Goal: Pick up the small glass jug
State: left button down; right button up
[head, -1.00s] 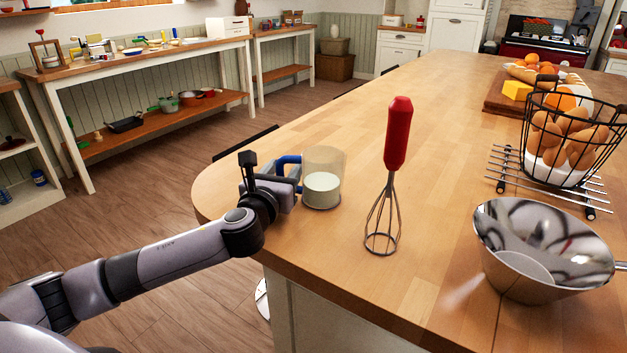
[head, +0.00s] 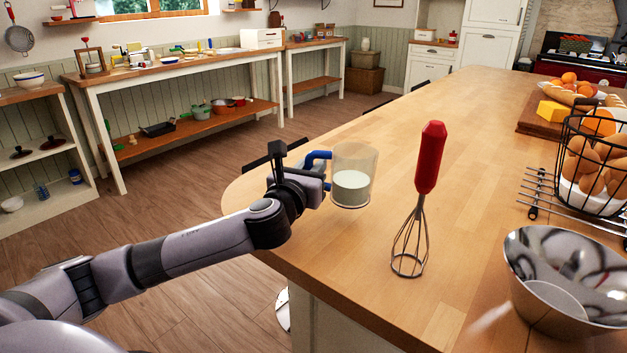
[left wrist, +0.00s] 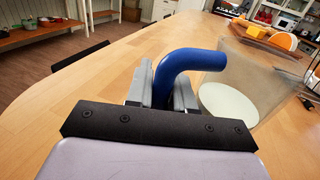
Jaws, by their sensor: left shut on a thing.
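The small glass jug (head: 354,168) is a clear cylinder with a blue handle (head: 317,156) and white liquid inside. My left gripper (head: 323,187) is shut on the handle, at the left side of the jug. The jug is upright and appears to be held a little above the wooden island top. In the left wrist view the blue handle (left wrist: 190,60) runs down between the two grey fingers (left wrist: 161,92), and the jug (left wrist: 245,85) is at the right. My right gripper is not in view.
A red-handled whisk (head: 427,180) stands upright on the island top (head: 400,125), right of the jug. A metal bowl (head: 565,285) is at the front right. A wire egg basket (head: 590,170) stands on a rack (head: 540,195) behind it. The island's far left is clear.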

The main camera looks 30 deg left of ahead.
pick_arm(q)
notch_tip(320, 180, up, 16)
jog(key=p, duration=0.2)
jog(key=shift+f+p, duration=0.15)
jog(key=shift+p, duration=0.15)
jog(key=c, duration=1.8)
grip_release()
jog(key=shift+d+f, duration=0.1)
grip_shut()
